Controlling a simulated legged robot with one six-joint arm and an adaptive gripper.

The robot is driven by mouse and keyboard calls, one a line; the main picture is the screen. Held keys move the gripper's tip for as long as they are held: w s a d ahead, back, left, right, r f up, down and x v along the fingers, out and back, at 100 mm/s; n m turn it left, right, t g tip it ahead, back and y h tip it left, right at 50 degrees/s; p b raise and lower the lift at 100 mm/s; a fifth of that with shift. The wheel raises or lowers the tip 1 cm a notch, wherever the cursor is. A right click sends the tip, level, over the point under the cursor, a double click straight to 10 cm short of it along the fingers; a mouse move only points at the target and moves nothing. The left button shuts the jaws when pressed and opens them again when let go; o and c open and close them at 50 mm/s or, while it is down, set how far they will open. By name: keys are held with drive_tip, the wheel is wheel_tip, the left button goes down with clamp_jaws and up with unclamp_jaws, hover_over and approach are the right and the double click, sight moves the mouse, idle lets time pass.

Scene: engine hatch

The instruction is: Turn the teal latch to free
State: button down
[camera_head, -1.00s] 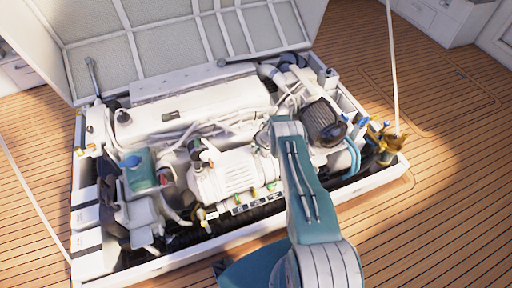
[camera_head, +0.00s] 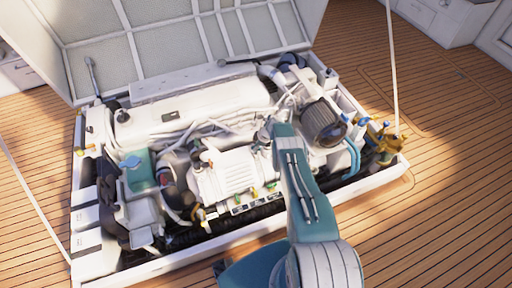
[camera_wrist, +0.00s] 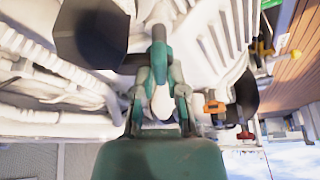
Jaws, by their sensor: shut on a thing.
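The teal latch (camera_wrist: 159,52) shows in the wrist view as a short upright teal piece with a darker grey top. My gripper (camera_wrist: 160,92) has its two grey fingers closed around the lower part of the latch. A pale rounded part shows between the fingers. In the head view my arm reaches over the engine, and I cannot make out the latch or the fingertips there.
The white engine (camera_head: 190,108) sits in a white-framed hatch (camera_head: 190,262). A dark round cylinder (camera_head: 323,122) is right of my arm. In the wrist view, a black block (camera_wrist: 90,33) is close left of the latch and an orange part (camera_wrist: 214,107) is to the right. Wooden deck (camera_head: 455,200) is clear at right.

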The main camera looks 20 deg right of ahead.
drive_tip(key=c, duration=0.7)
unclamp_jaws()
drive_tip(key=shift+f, duration=0.1)
drive_tip(key=shift+d, duration=0.1)
drive_tip(key=shift+v, duration=0.75)
drive_tip(key=v, duration=1)
drive_tip(key=shift+d, duration=0.15)
